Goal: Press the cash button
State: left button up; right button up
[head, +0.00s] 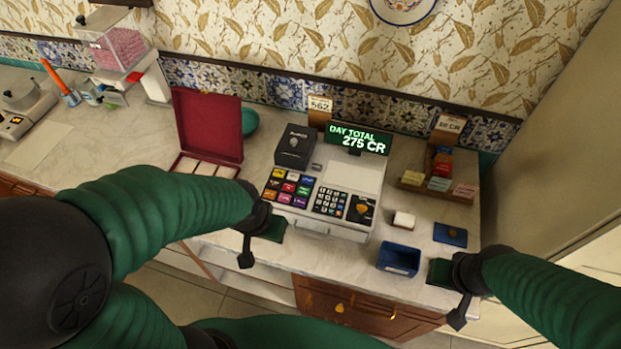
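A cash register (325,195) stands on the counter with a lit display (358,139) reading "DAY TOTAL 275 CR". Its left side has a block of coloured keys (289,188), its middle a number keypad (330,202), and its right a dark panel with an orange knob (361,208). The key labels are too small to tell which is the cash button. My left gripper (259,241) is open and empty at the register's front left, below the coloured keys. My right gripper (450,292) is open and empty near the counter's front edge, right of a blue box.
The blue box (398,260), a white block (404,219) and a blue pad (450,235) lie right of the register. A stepped card rack (438,184) stands behind them. An open red case (208,125) stands to the left. A wooden drawer (350,308) is below the counter edge.

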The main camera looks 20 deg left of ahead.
dwell(0.4)
pick_arm(q)
grip_shut()
dwell(1.5)
